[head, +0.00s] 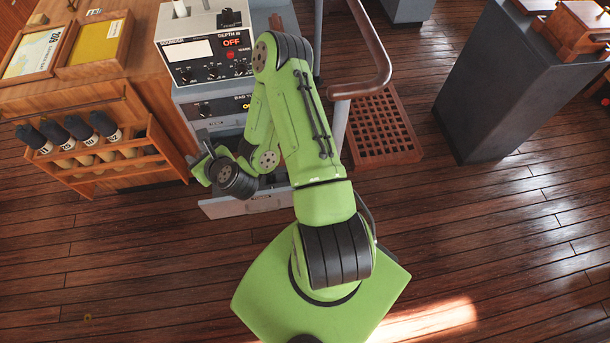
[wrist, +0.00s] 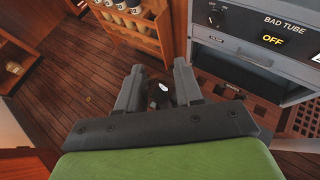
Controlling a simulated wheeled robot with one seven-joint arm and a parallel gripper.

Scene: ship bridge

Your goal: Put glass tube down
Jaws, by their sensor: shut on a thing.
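My gripper (wrist: 158,66) is shut on a small dark thing with a pale spot, taken as the glass tube (wrist: 158,96), low between its fingers in the wrist view. Most of the tube is hidden, and its tilt cannot be told. In the head view my green arm bends left, and its wrist end is in front of the grey console (head: 196,94), beside the wooden bottle rack. The fingers and the tube cannot be made out clearly there. Under the gripper the wrist view shows wooden floor, with the console close at right.
An open grey drawer (head: 243,205) juts from the console's base. The "DEPTH" unit (head: 205,50) sits on top. The wooden rack (head: 120,165) with dark-capped bottles stands left. A handrail (head: 372,50) and floor grating (head: 382,128) lie right. Floor at lower left is free.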

